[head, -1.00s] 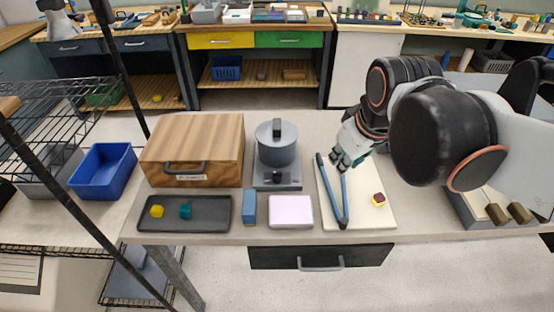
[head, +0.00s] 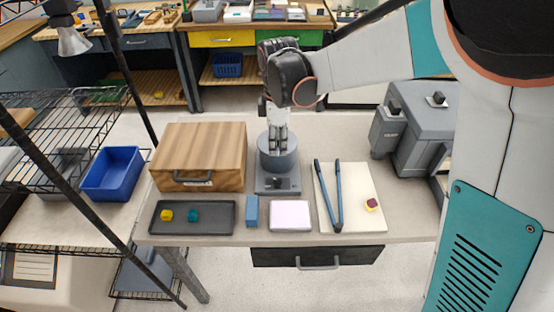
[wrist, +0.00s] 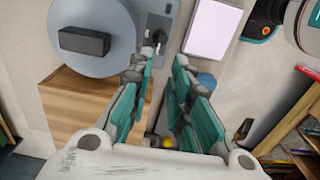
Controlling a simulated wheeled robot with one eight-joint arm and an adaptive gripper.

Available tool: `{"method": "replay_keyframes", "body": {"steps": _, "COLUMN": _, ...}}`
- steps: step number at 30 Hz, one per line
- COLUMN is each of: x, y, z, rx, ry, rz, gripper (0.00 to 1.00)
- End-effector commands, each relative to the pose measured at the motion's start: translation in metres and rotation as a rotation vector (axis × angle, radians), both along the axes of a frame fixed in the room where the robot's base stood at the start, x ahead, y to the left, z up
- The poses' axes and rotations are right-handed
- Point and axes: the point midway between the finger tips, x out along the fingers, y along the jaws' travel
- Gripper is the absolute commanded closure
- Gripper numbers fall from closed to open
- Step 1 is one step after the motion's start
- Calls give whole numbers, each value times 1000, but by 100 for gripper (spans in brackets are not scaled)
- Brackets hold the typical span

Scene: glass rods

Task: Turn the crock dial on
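The crock (head: 277,163) is a round blue-grey pot on a grey base, beside the wooden box. Its dark dial (head: 280,183) is on the base's front and looks small. In the wrist view the crock's lid (wrist: 88,58) with a black handle fills the upper left, and the dial (wrist: 159,38) shows beyond the fingertips. My gripper (head: 279,140) is over the crock, pointing down, and hides part of the lid in the head view. In the wrist view my gripper (wrist: 159,66) has its fingers apart with nothing between them. I cannot tell whether the dial is on.
A wooden box (head: 205,148) stands left of the crock. A dark tray (head: 182,216) with small cubes, a blue block (head: 252,211) and a pinkish-white pad (head: 290,214) lie in front. Tongs (head: 337,208) lie on a white board (head: 362,218). A grey machine (head: 425,130) stands at right.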

Motion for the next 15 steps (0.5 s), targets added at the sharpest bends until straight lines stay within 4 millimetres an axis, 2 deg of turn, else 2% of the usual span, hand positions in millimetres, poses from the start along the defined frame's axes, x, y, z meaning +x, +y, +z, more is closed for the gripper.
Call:
{"method": "replay_keyframes", "body": {"steps": 5, "x": 0, "y": 0, "z": -20, "rx": 0, "ry": 1, "rz": 2, "gripper": 82}}
{"method": "replay_keyframes", "body": {"steps": 15, "x": 0, "y": 0, "z": -86, "rx": 1, "ry": 0, "rz": 1, "gripper": 82}}
